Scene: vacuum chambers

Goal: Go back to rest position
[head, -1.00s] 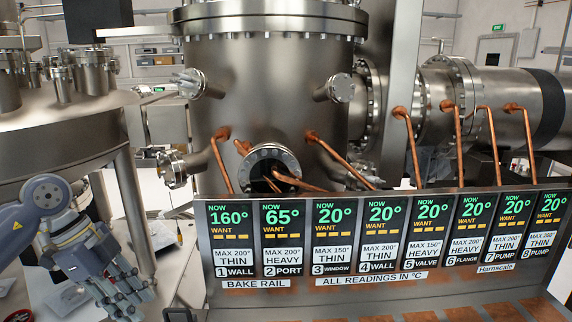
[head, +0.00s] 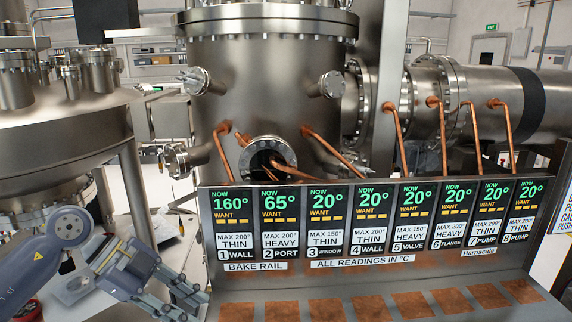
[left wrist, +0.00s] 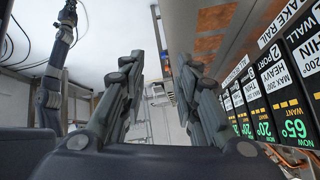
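My left gripper (head: 190,305) is at the lower left in the head view, beside the left end of the display panel. Its two fingers stand apart, with nothing between them. In the left wrist view my left gripper (left wrist: 155,75) also shows open and empty, with the panel to the right of the fingers. That view is upside down. What appears to be my right arm hangs at its left, with a small dark end, likely my right gripper (left wrist: 68,14). It is too small to show its fingers. The right arm is not in the head view.
The display panel (head: 205,205) shows several readings, with 160° on wall 1 and 65° on port 2. Copper patches (head: 367,307) lie on its lower ledge. A steel chamber (head: 270,85) with copper pipes stands behind. A round vessel (head: 60,130) is at left.

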